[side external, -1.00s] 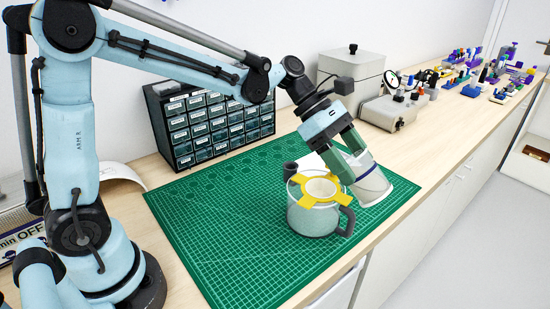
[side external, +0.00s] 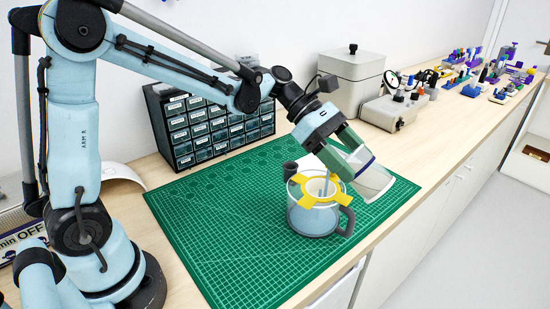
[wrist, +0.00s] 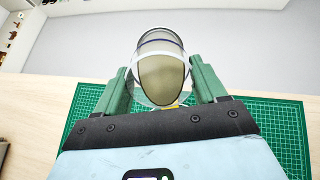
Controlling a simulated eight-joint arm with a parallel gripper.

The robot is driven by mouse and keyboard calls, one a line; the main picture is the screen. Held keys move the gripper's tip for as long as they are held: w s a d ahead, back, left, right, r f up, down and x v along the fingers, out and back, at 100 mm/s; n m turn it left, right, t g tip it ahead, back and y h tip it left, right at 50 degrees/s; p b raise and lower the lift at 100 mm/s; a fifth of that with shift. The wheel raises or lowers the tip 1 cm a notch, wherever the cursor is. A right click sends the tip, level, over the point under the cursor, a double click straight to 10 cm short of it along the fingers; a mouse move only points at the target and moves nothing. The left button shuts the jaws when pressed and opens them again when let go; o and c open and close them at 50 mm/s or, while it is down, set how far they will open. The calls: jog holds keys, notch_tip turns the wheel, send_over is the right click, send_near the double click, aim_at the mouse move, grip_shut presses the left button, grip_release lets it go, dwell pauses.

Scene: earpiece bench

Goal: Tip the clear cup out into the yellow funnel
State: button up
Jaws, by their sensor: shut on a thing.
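The clear cup (side external: 372,182), with a dark band around it, is tilted steeply above the clear jug (side external: 312,218). My gripper (side external: 348,160) is shut on the cup with its green fingers on either side. In the wrist view, the cup (wrist: 163,80) sits between the fingers, with an olive-toned area inside it. The yellow funnel (side external: 310,201) sits in the jug's mouth, below and left of the cup. A thin pale stream (side external: 327,183) runs down into the funnel. Grey-blue contents show in the jug. The cup's lip is partly hidden by a finger.
The jug's dark handle (side external: 347,222) points right. A green cutting mat (side external: 225,235) lies beneath, with clear room in front and left. A drawer cabinet (side external: 215,118) and a grey box (side external: 352,82) stand behind.

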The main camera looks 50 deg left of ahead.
jog(key=shift+s+a+r+t+h, duration=0.1)
jog(key=shift+a+t+h, duration=0.1)
jog(key=shift+h, duration=0.4)
jog(key=shift+a+r+t+h, duration=0.1)
jog(key=shift+a+t+h, duration=0.1)
jog(key=shift+h, duration=0.4)
dwell(0.9)
jog(key=shift+s+a+r+t+h, duration=0.1)
jog(key=shift+a+t+h, duration=0.05)
jog(key=shift+a+h, duration=0.35)
jog(key=shift+s+a+t+h, duration=0.1)
jog(key=shift+a+t+h, duration=0.05)
jog(key=shift+a+h, duration=0.35)
jog(key=shift+s+a+h, duration=0.1)
jog(key=shift+a+h, duration=0.1)
jog(key=shift+h, duration=0.7)
jog(key=d+y, duration=0.2)
jog(key=y, duration=0.1)
jog(key=shift+w+d+g+y, duration=0.2)
jog(key=shift+d+g+y, duration=0.1)
jog(key=shift+g, duration=0.1)
jog(key=shift+w, duration=0.1)
